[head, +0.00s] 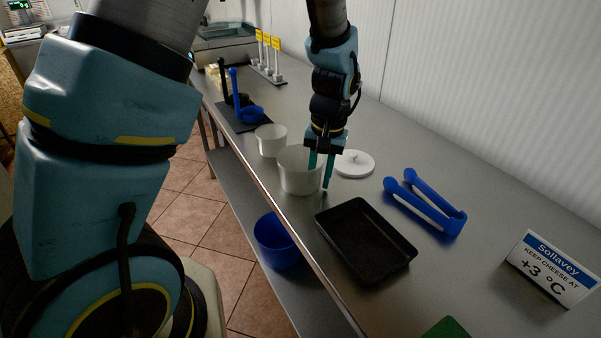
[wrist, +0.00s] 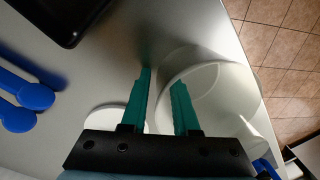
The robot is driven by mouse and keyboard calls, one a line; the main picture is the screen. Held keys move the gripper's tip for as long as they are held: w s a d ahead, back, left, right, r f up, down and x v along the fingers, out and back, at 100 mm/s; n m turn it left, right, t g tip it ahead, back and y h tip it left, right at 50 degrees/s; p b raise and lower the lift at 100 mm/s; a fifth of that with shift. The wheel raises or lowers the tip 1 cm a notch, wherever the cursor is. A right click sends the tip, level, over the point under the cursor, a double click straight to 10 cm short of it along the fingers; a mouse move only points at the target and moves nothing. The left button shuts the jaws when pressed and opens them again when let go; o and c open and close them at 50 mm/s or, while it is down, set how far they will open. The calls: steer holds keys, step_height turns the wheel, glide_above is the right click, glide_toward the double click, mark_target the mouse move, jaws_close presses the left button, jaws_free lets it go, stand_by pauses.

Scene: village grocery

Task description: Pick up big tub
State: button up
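The big tub (head: 294,178) is white, round and open-topped, and stands upright on the steel counter. It also shows in the wrist view (wrist: 240,92), its inside visible and apparently empty. My gripper (head: 320,176) points down at the tub's right side in the head view, with its teal fingers apart. In the wrist view my gripper (wrist: 162,78) has one finger over the tub's opening and the other outside, with the tub wall between them. I cannot tell whether either finger touches the wall.
A smaller white tub (head: 270,141) stands behind the big tub. A white lid (head: 354,163) lies to the right. A black tray (head: 366,241), blue tongs (head: 426,202) and a cheese sign (head: 552,269) are nearer. A blue bucket (head: 277,241) sits on the lower shelf.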

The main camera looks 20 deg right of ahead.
jaws_close()
stand_by(0.4)
